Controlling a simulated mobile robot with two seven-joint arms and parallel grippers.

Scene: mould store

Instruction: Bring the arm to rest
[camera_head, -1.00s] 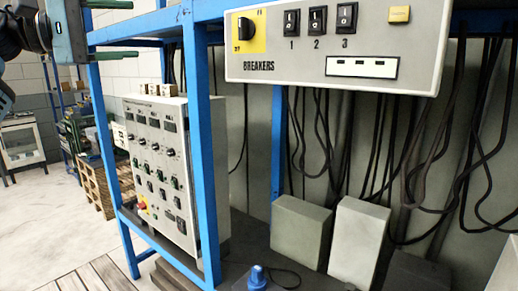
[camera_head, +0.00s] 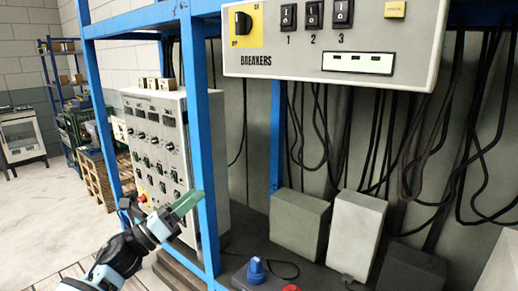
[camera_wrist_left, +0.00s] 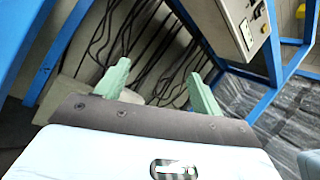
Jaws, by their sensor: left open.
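My left arm comes in from the lower left in the head view. Its left gripper (camera_head: 188,202), with green fingers, is in front of the blue rack post (camera_head: 204,150) and the lower part of the grey control cabinet (camera_head: 165,150). In the left wrist view the two green fingers of the gripper (camera_wrist_left: 160,86) are spread apart with nothing between them. Hanging black cables show behind them there. My right gripper is in neither view.
The breaker panel (camera_head: 290,62) hangs at the upper right, with dark cables (camera_head: 385,150) below it. Two grey boxes, a green-grey one (camera_head: 298,222) and a paler one (camera_head: 355,232), stand on the dark shelf. A blue plug (camera_head: 256,270) is at the front.

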